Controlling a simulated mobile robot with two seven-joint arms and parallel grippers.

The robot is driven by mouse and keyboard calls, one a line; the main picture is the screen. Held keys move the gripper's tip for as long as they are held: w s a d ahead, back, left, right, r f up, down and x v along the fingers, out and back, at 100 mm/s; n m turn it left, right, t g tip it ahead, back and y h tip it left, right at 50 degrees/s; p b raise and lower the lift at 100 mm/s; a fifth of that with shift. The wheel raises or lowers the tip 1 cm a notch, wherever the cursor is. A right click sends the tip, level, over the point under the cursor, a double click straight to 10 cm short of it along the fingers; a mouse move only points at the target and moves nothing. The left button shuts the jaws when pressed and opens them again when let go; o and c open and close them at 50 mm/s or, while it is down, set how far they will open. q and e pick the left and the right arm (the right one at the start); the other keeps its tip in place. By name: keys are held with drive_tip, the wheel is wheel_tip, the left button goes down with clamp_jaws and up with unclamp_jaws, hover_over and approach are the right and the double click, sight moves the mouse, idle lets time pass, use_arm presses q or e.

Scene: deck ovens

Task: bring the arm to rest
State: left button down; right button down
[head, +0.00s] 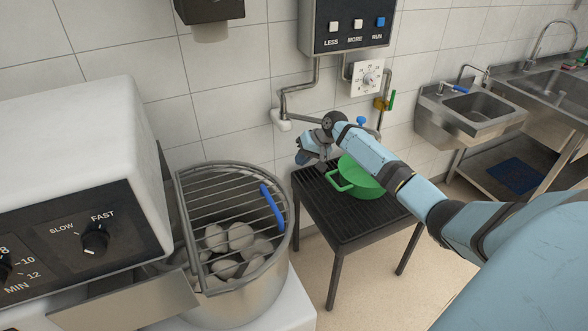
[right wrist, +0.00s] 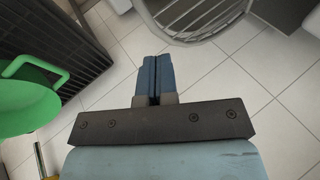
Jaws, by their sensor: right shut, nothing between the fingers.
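My right arm comes in from the right in the head view. Its right gripper (head: 306,158) is above the far left part of a dark slatted stand, left of a green pot. In the right wrist view the two blue fingers of the right gripper (right wrist: 154,62) are pressed together with nothing between them. The gripper appears to touch nothing. My left gripper is in neither view.
The green pot (head: 359,180) stands on the slatted stand (head: 345,223). A mixer bowl (head: 235,300) with a wire guard and pale lumps inside is at left of the stand. A control box (head: 352,27) hangs on the wall. A steel sink (head: 470,108) is at right.

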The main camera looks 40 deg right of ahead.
drive_tip(key=s+a+f+n+g+h, duration=0.1)
drive_tip(key=s+a+f+n, duration=0.3)
drive_tip(key=s+a, duration=0.6)
drive_tip(key=s+a+f+n+g+h, duration=0.1)
drive_tip(key=s+a+f, duration=0.4)
drive_tip(key=s+a, duration=0.45)
drive_tip(key=s+a+r+n+h, duration=0.1)
drive_tip(key=s+a+r, duration=0.15)
drive_tip(key=s, duration=0.45)
drive_tip(key=s+a+r+h, duration=0.1)
drive_tip(key=s+r, duration=0.2)
drive_tip(key=s, duration=0.4)
drive_tip(key=s+a+r+n, duration=0.1)
drive_tip(key=s+a+r, duration=0.15)
drive_tip(key=s, duration=0.55)
drive_tip(key=w+a+f+t+y+p, duration=0.2)
drive_tip(key=w+a+f+t+p, duration=0.2)
drive_tip(key=w+a+f+t, duration=0.2)
drive_tip(key=shift+w+a+f+n+t, duration=0.15)
drive_tip(key=shift+w+f+n+t, duration=0.15)
drive_tip(key=shift+f+t, duration=0.75)
drive_tip(key=shift+f, duration=0.1)
